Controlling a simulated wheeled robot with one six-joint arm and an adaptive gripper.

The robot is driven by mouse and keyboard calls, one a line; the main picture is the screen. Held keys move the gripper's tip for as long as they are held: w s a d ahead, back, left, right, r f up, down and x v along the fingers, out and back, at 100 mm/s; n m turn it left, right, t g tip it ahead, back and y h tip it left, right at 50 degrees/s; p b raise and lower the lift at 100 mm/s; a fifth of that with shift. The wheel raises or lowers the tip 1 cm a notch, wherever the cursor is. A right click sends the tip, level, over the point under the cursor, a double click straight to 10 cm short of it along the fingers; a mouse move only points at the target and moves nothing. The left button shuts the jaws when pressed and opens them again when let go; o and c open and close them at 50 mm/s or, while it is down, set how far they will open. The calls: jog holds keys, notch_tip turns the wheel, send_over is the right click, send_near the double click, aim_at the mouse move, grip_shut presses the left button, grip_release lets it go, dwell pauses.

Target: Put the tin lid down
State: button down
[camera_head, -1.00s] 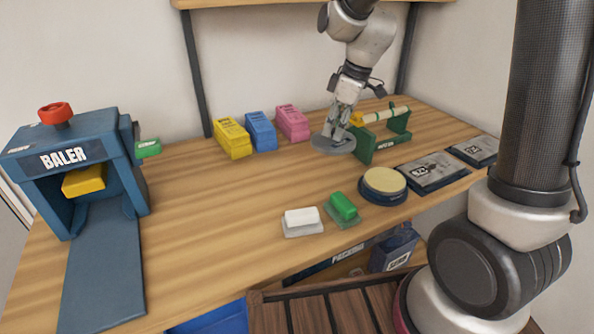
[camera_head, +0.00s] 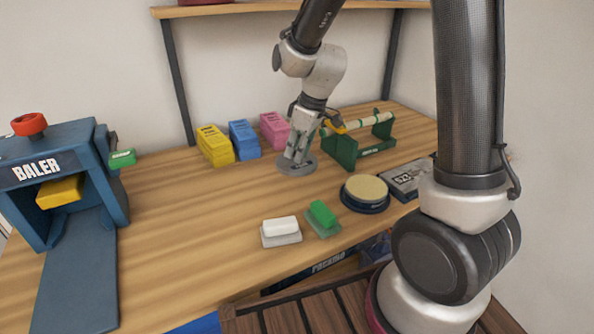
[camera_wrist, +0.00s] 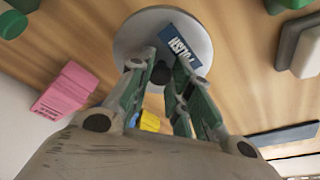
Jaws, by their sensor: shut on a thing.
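The tin lid (camera_head: 283,168) is a flat grey disc at the back of the bench, in front of the pink box. In the wrist view it is a pale round lid (camera_wrist: 130,40) with a dark blue "POLISH" label and a dark knob. My gripper (camera_head: 295,156) points down at its middle, its fingers (camera_wrist: 162,76) closed around the knob. The lid is at or just above the wood; I cannot tell if it touches. The open round tin (camera_head: 366,188), with cream-coloured contents and dark sides, stands to the lid's right and nearer.
Yellow (camera_head: 215,146), blue (camera_head: 244,139) and pink (camera_head: 273,130) boxes stand behind the lid. A green stand (camera_head: 342,152) holding a roll is close on its right. White (camera_head: 280,227) and green (camera_head: 322,214) blocks sit nearer. Bare wood (camera_head: 190,210) lies to the left, before the baler (camera_head: 62,175).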

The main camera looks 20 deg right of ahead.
aim_at(308, 163)
jog(key=shift+f, duration=2.75)
jog(key=c, duration=1.3)
grip_release()
jog(key=shift+f, duration=0.1)
jog(key=v, duration=1.1)
jog(key=shift+r, duration=0.3)
jog(key=s+d+r+m+t+h, duration=0.1)
jog(key=s+d+r+m, duration=0.3)
jog(key=s, duration=0.7)
jog(key=s+d+r+m+t+h, duration=0.1)
jog(key=s+d+r+m, duration=0.4)
jog(key=s+d, duration=0.3)
jog(key=s+r, duration=0.1)
jog(key=s, duration=0.1)
jog(key=shift+s+d+r, duration=0.25)
jog(key=shift+s+r, duration=0.15)
